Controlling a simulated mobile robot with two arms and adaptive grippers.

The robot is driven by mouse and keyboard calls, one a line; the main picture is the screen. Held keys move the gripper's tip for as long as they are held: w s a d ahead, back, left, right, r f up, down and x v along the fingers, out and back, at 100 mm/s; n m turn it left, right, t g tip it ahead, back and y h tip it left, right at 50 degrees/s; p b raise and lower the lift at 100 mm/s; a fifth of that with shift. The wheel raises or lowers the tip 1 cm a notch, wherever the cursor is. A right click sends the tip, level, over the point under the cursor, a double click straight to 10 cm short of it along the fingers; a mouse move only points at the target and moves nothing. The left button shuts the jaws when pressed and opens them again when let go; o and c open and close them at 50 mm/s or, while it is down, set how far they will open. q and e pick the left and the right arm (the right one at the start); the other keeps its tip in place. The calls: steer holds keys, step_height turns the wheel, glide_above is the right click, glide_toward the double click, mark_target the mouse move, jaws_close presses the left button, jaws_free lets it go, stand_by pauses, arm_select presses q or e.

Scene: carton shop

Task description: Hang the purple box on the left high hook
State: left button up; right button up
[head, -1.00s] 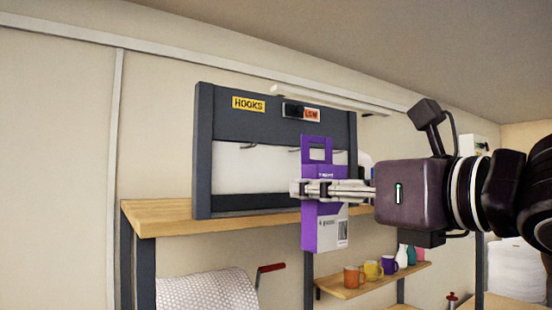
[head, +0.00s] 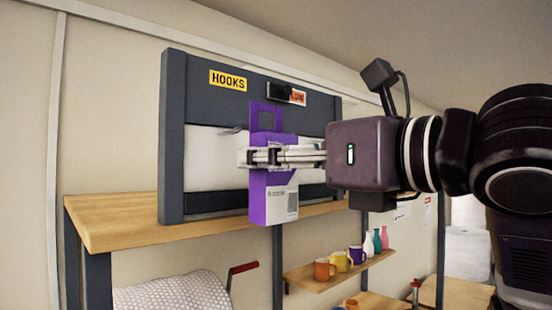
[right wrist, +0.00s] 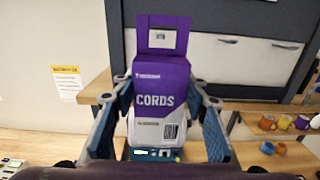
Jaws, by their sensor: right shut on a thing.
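The purple box (head: 262,205) is a tall purple and white carton with a purple hang tab and a window in its top. It reads CORDS in the right wrist view (right wrist: 160,85). My right gripper (head: 260,157) is shut on its sides and holds it upright in front of the hook rack (head: 172,140). A hook (head: 235,130) shows just left of the tab in the head view. In the right wrist view a hook (right wrist: 228,41) shows right of the tab, and a small part shows through the tab window. Whether the tab touches a hook cannot be told. My left gripper is out of view.
Below are a patterned roll (head: 170,295) and a small shelf (head: 310,278) with mugs and vases.

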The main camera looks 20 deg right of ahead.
mark_target(221, 170)
steer(key=x, duration=0.5)
steer(key=f+x, duration=0.1)
steer(key=x, duration=0.2)
steer(key=shift+a, duration=0.1)
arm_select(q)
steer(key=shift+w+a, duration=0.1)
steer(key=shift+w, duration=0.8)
arm_select(e)
steer(key=shift+w+a+f, duration=0.2)
steer(key=shift+w+f, duration=0.1)
steer(key=shift+w, duration=0.4)
steer(key=o, duration=1.3)
